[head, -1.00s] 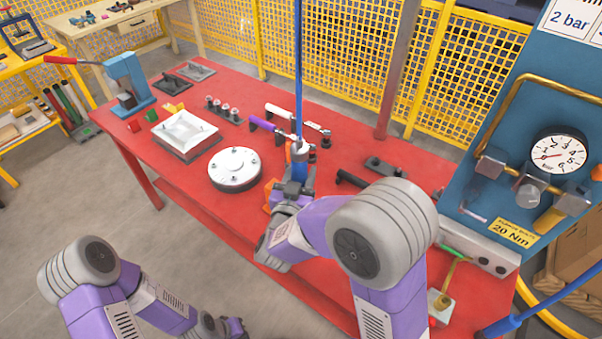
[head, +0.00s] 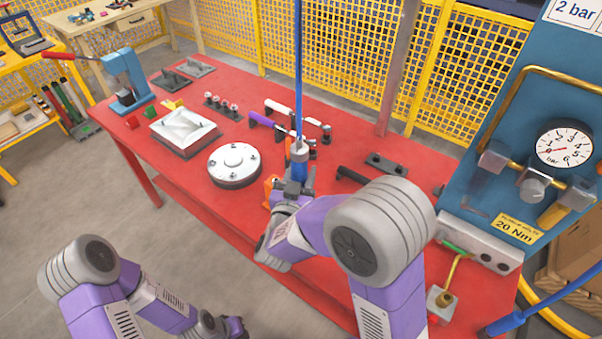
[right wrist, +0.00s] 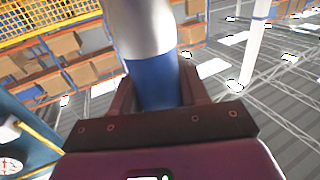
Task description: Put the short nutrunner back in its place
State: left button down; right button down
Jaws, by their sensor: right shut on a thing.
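My right gripper (right wrist: 155,92) is shut on the short nutrunner, which has a blue body (right wrist: 153,82) and a grey upper end. In the head view the nutrunner (head: 299,168) is upright over the front part of the red table, below a blue hose (head: 298,70) that runs straight up. My right wrist hides its lower part, so I cannot tell whether it touches anything. An orange part (head: 268,188) shows just left of my right gripper; its shape is mostly hidden. My left gripper (head: 235,328) is low at the bottom of the head view, away from the table; its fingers are unclear.
The red table (head: 300,95) holds a round white-topped flange (head: 234,164), a square pale part (head: 184,131), purple- and white-handled tools (head: 262,120) and dark holders (head: 352,175). A blue panel with a gauge (head: 564,147) stands at the right. Yellow mesh fencing (head: 340,45) stands behind.

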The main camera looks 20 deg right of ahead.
jog(key=shift+f+b, duration=1)
jog(key=shift+f, duration=0.25)
jog(key=c, duration=0.6)
grip_release()
jog(key=shift+o, duration=0.6)
jog(key=shift+s+f, duration=0.1)
jog(key=p+v, duration=0.1)
jog(key=v, duration=0.6)
jog(key=shift+s+a, duration=0.2)
